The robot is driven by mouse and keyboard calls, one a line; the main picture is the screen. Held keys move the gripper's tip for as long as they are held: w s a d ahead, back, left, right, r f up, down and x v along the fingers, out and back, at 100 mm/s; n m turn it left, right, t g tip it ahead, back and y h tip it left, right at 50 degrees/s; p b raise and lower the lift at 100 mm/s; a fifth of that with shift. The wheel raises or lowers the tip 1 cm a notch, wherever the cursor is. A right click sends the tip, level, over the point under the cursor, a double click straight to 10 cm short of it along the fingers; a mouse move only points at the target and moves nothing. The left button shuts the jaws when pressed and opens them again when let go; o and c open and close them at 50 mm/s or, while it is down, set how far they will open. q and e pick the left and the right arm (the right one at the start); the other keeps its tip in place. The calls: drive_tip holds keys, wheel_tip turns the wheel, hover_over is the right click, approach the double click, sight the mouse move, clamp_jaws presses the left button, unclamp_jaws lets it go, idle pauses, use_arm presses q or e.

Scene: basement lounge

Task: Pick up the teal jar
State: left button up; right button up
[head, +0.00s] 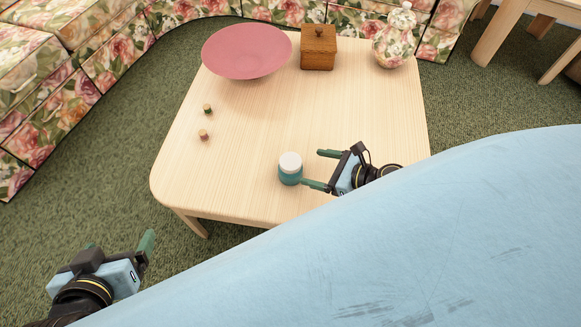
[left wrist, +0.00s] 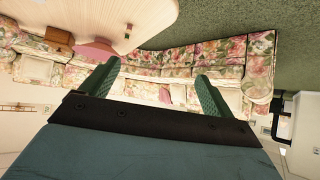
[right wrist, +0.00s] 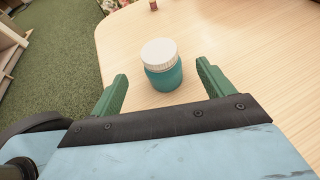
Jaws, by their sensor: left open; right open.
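The teal jar (head: 290,172) has a white lid and stands upright near the front edge of the wooden table (head: 255,130). It also shows in the right wrist view (right wrist: 162,72), just beyond and between the two green fingers. My right gripper (head: 318,169) is open over the table, to the right of the jar, with its fingers pointing toward it. Nothing is between its fingers in the right wrist view (right wrist: 160,90). My left gripper (head: 120,243) is open and empty, off the table at the lower left, far from the jar.
A pink bowl (head: 247,52), a wooden box (head: 319,47) and a floral vase (head: 394,38) stand at the back of the table. Two small objects, one (head: 207,109) behind the other (head: 203,134), lie left of the jar. Floral sofas (head: 120,55) surround the table's back and left.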

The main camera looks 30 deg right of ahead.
sight(298, 164)
drive_tip(key=b+x, duration=0.1)
drive_tip(key=x, duration=0.2)
drive_tip(key=shift+w+a+f, duration=0.25)
drive_tip(key=shift+w+a, duration=0.05)
drive_tip(key=shift+w, duration=0.05)
drive_tip(key=shift+b+x, duration=0.9)
drive_tip(key=shift+x, duration=0.15)
drive_tip(key=shift+b+x, duration=0.6)
drive_tip(key=shift+x, duration=0.55)
use_arm(q)
drive_tip(key=w+d+r+t+h, duration=0.1)
drive_tip(key=d+r+t+h, duration=0.1)
drive_tip(key=r+t, duration=0.4)
drive_tip(key=w+d+r+t+h, duration=0.2)
drive_tip(key=r+t, duration=0.4)
drive_tip(key=r, duration=0.4)
drive_tip(key=shift+w+d+r+m, duration=0.15)
drive_tip(key=shift+w+r+m, duration=0.05)
drive_tip(key=shift+r+m, duration=0.15)
use_arm(e)
drive_tip(key=shift+w+a+f, duration=0.1)
drive_tip(key=shift+w+a, duration=0.1)
drive_tip(key=c, duration=1.1)
